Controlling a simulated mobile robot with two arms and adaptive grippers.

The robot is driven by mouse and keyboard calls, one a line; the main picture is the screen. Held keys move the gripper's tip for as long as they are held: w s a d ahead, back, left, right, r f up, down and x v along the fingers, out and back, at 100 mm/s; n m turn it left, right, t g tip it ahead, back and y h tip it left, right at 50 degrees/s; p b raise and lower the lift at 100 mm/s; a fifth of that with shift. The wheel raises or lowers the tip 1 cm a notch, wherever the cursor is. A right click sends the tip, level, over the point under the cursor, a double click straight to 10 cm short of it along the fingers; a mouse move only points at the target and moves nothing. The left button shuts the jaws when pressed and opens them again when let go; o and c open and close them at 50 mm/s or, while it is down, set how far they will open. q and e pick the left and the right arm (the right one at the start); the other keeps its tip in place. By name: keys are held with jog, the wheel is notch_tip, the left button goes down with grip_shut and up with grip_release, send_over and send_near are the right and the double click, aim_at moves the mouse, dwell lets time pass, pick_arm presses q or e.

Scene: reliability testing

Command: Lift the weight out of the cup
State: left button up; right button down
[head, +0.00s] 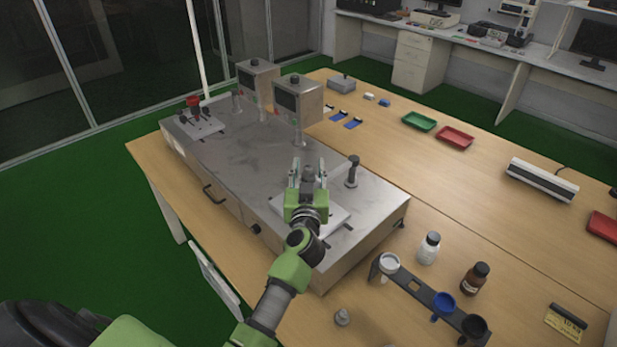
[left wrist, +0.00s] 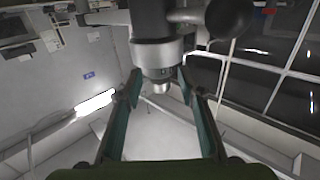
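My left gripper (head: 308,170) is over the white plate (head: 330,215) at the near end of the grey metal machine. Its two fingers stand wide apart, one on each side of a dark grey rounded piece (head: 309,174). In the left wrist view the fingers (left wrist: 161,72) flank a dark cylinder with a silver band (left wrist: 154,54) and a small silver tip. I cannot tell whether they touch it. The piece is probably the weight or its holder; the cup cannot be made out, hidden by the gripper. My right gripper is not in view.
An upright grey post (head: 352,172) stands close right of the gripper. A dark rack (head: 415,284) with white, blue and black cups is at the front right, near a white bottle (head: 429,248) and brown bottle (head: 475,279).

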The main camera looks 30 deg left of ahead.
pick_arm(q)
jog(key=shift+s+r, duration=0.1)
jog(key=shift+c, duration=0.4)
grip_shut()
